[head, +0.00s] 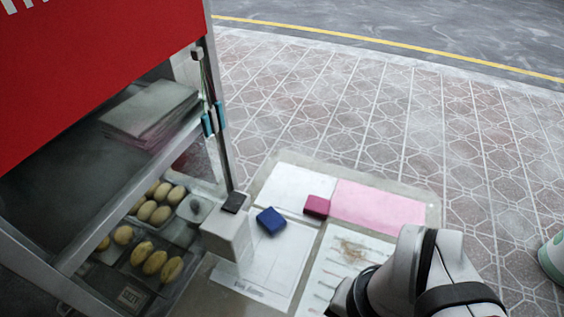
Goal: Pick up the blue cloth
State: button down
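The blue cloth (271,220) looks like a small folded square. It lies on the white panel of the work surface (431,214), just right of a pale box and left of a dark pink folded cloth (317,206). The two cloths are apart. My arm shows at the lower right, to the right of and nearer than the cloths. My gripper's fingers are not visible in this view, and nothing is seen touching the blue cloth.
A pale box (226,235) with a dark top stands close left of the blue cloth. The glass-fronted oven cabinet (223,150) fills the left, with potato-like items (155,262) in trays. A pink panel (376,205) is bare. Paved ground lies beyond.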

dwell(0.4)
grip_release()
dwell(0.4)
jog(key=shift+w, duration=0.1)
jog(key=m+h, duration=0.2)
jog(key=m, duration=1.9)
send_over(271, 218)
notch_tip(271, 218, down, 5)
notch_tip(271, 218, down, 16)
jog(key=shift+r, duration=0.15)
